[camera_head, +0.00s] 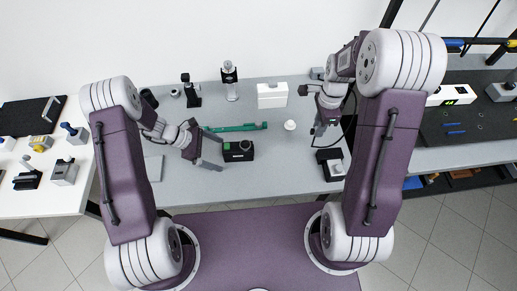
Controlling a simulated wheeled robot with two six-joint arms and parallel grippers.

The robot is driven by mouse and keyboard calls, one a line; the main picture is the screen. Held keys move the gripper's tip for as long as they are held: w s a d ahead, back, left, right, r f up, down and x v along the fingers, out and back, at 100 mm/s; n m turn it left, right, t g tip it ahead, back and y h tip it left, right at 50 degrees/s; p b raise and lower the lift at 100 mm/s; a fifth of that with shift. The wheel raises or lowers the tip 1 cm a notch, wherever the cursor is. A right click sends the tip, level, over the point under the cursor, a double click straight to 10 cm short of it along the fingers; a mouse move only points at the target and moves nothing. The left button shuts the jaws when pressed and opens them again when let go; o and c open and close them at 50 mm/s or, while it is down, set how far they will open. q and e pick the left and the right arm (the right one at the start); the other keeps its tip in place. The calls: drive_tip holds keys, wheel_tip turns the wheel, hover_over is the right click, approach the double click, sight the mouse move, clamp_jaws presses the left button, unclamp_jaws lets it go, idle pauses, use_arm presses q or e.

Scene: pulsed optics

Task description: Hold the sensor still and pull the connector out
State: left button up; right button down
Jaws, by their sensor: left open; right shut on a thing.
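My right gripper (318,127) points down over the right part of the grey table and is shut on a small dark thing, probably the connector, mostly hidden by the fingers. A thin black cable (353,112) loops beside it. Below the gripper stands a black block (327,155) with a pale part in front; I cannot tell whether it is the sensor or whether the held thing touches it. My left gripper (222,153) is open, its fingers spread at the left side of a black box (238,151) with a green mark. I cannot tell whether they touch it.
A green strip (236,127) lies behind the black box. A white box (272,95), an upright post-like instrument (230,81) and a small white knob (290,125) stand further back. The table middle between the grippers is mostly clear. Side tables hold other parts.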

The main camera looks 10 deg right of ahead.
use_arm(q)
wheel_tip(320, 180, up, 8)
drive_tip(key=p, duration=0.6)
drive_tip(key=shift+r+p, duration=0.2)
drive_tip(key=shift+p, duration=0.2)
use_arm(e)
wheel_tip(320, 180, up, 7)
drive_tip(key=shift+f, duration=0.15)
use_arm(q)
drive_tip(key=shift+f, duration=0.2)
use_arm(e)
drive_tip(key=shift+f, duration=0.15)
